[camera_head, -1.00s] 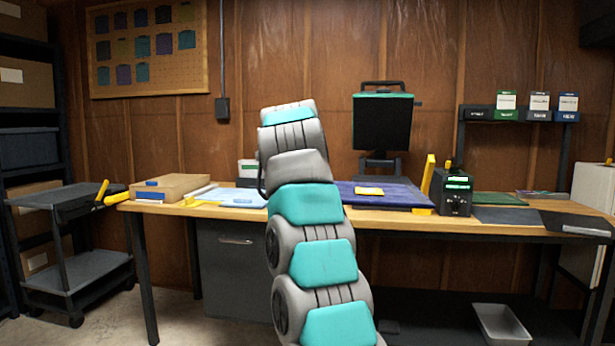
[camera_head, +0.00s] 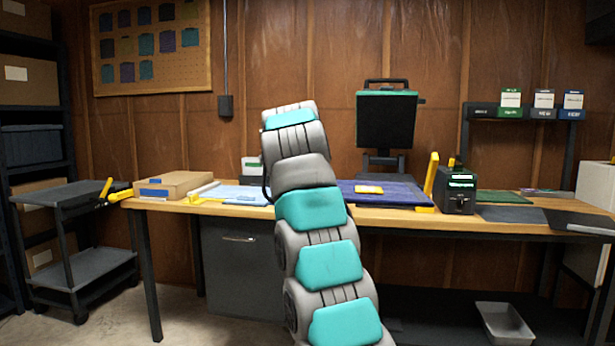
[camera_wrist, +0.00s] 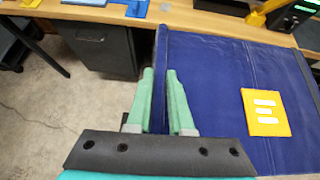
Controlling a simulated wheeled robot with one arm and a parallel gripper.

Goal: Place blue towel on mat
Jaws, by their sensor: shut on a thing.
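The blue towel (camera_wrist: 215,75) is a wide dark blue sheet with a yellow label (camera_wrist: 264,112) bearing pale bars. In the wrist view it spreads right from my gripper (camera_wrist: 160,75), whose green fingers are closed on its left edge. It appears held in front of the workbench. In the head view the towel (camera_head: 400,192) shows nearly edge-on at bench height, right of my arm, which hides my gripper. Flat sheets on the bench include a green one (camera_head: 503,197) and a dark grey one (camera_head: 511,214); I cannot tell which is the mat.
The wooden workbench (camera_head: 170,206) holds a cardboard box (camera_head: 174,184), a light blue sheet (camera_head: 232,193) and a black device (camera_head: 455,192). A grey cabinet (camera_head: 228,268) stands underneath. A dark cart (camera_head: 75,230) is at left, a grey bin (camera_head: 505,322) at lower right.

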